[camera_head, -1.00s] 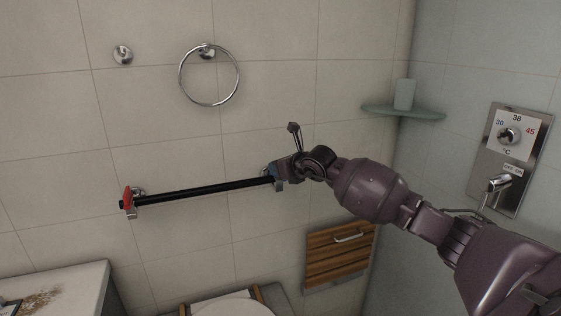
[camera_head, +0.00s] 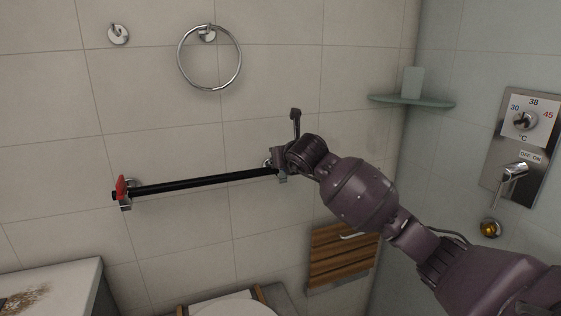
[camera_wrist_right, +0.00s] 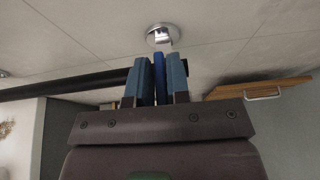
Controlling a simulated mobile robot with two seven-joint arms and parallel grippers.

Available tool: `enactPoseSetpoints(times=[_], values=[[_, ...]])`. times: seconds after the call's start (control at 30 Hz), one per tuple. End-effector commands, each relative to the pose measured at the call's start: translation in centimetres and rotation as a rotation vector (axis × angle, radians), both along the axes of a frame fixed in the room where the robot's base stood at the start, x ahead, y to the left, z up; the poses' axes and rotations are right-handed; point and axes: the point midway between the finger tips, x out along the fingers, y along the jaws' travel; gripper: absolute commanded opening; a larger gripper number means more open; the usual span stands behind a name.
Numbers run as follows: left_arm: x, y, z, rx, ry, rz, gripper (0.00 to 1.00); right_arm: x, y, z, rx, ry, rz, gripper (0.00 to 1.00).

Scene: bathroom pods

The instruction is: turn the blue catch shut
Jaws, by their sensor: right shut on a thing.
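A black bar (camera_head: 200,183) runs along the tiled wall between two wall brackets, and its near end also shows in the wrist view (camera_wrist_right: 70,86). The blue catch (camera_wrist_right: 159,78) is at the bar's right end, below a round chrome wall mount (camera_wrist_right: 163,35). My right gripper (camera_wrist_right: 159,72) is shut on the blue catch, with one teal finger on each side of it. In the head view my right gripper (camera_head: 279,162) covers the bar's right end and hides most of the catch. A red catch (camera_head: 121,188) stands upright at the bar's left end. My left gripper is not in view.
A towel ring (camera_head: 181,61) and a hook (camera_head: 118,34) are above the bar. A glass corner shelf (camera_head: 435,104) with a cup (camera_head: 413,82) and a shower control (camera_head: 510,150) are at right. A folded wooden seat (camera_head: 335,267) and a toilet (camera_head: 235,307) are below.

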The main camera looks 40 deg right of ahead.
Motion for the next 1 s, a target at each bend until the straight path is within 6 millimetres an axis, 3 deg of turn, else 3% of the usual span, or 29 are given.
enactPoseSetpoints(times=[0.43,0.47,0.57,1.0], values=[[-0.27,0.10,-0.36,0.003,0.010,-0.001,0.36,-0.03,0.03,-0.31,0.003,0.007,-0.006,0.00],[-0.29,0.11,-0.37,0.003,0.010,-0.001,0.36,-0.03,0.03,-0.31,0.003,0.007,-0.006,0.20],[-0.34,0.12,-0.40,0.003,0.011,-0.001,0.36,-0.03,0.03,-0.27,0.002,0.006,-0.006,0.35],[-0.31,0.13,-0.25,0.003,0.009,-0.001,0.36,-0.94,0.20,0.34,0.000,0.002,-0.005,0.36]])
